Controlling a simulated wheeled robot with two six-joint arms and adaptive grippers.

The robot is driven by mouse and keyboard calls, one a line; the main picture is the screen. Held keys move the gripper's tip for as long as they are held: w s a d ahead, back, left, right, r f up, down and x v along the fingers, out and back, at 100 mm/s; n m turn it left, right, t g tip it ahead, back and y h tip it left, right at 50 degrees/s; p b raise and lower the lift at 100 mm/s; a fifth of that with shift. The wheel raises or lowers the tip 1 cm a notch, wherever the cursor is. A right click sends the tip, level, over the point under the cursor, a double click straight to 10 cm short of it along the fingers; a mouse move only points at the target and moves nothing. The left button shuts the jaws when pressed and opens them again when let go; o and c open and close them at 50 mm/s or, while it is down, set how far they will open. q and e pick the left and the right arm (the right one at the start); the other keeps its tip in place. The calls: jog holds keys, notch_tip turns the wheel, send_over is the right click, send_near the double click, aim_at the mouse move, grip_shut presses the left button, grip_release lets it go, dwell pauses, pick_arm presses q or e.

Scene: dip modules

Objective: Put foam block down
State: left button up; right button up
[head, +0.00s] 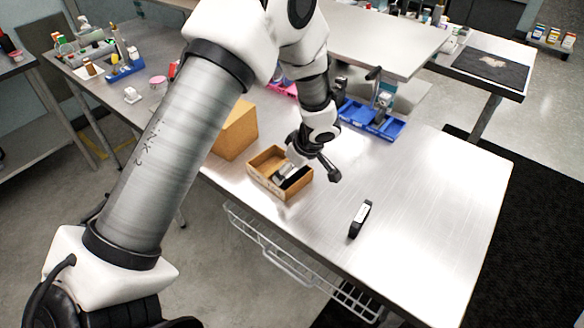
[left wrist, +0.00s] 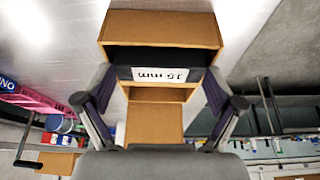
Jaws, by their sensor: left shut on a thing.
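My left gripper (head: 303,160) is over the open brown box (head: 264,182) on the metal table, pointing down into it. In the left wrist view, my left gripper (left wrist: 158,85) is shut on a dark foam block (left wrist: 150,58) with a white label that reads "15 mm". The foam block (head: 295,179) is at the box opening, between the walls. The brown box (left wrist: 160,22) surrounds it in the wrist view. I cannot tell whether the block touches the box floor. My right gripper is not in view.
A black piece with a white label (head: 360,219) stands on the table to the right of the box. A larger cardboard box (head: 236,131) is behind left. A blue tray (head: 371,120) stands at the back. The right part of the table is clear.

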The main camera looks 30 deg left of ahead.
pick_arm(q)
jog(key=shift+f, duration=0.2)
jog(key=o, duration=0.7)
jog(key=shift+a, duration=0.2)
jog(key=shift+d+r, duration=0.1)
jog(key=shift+r+p, duration=0.25)
jog(key=shift+p, duration=0.05)
jog(key=shift+d+r, duration=0.15)
jog(key=shift+r, duration=0.05)
jog(key=b+v, duration=0.2)
jog(key=v, duration=0.9)
jog(key=shift+r, duration=0.15)
